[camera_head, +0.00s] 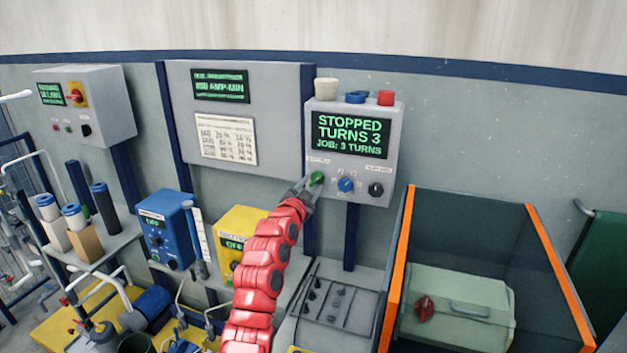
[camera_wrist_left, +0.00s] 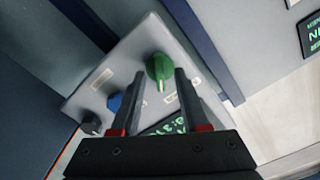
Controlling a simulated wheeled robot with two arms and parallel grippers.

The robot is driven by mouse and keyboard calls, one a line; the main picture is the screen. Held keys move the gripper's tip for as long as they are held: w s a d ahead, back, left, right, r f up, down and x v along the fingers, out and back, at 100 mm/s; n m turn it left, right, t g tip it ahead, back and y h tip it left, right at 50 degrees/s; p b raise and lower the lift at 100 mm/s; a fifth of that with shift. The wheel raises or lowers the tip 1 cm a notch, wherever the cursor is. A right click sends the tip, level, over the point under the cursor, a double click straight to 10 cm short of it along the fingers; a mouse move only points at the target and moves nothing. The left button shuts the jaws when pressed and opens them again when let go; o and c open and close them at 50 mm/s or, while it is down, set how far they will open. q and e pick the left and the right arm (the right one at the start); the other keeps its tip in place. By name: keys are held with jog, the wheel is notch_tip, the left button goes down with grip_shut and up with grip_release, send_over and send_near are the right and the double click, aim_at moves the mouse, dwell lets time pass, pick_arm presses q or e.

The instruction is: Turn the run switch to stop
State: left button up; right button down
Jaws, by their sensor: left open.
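A grey control box (camera_head: 394,147) on the wall has a screen (camera_head: 350,134) reading "STOPPED TURNS 3, JOB: 3 TURNS". Below the screen are a green knob (camera_head: 317,178), a blue knob (camera_head: 346,184) and a black knob (camera_head: 376,189). The small labels are unreadable, so I cannot tell by text which is the run switch. My left gripper (camera_head: 306,188) is open at the green knob. In the left wrist view the green knob (camera_wrist_left: 159,66) shows between the fingertips, with its pale pointer towards the palm; contact is unclear. My right gripper is not in view.
A white, a blue and a red item (camera_head: 386,98) sit on top of the box. Left of it is a grey panel (camera_head: 275,120) with a screen and chart. Below right stands an orange-edged bin (camera_head: 394,270) with a green case (camera_head: 460,300). A yellow box (camera_head: 230,225) stands beside my arm.

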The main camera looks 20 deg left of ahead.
pick_arm(q)
jog(key=shift+w+d, duration=0.1)
jog(key=shift+w, duration=0.75)
jog(key=shift+c, duration=0.3)
grip_shut()
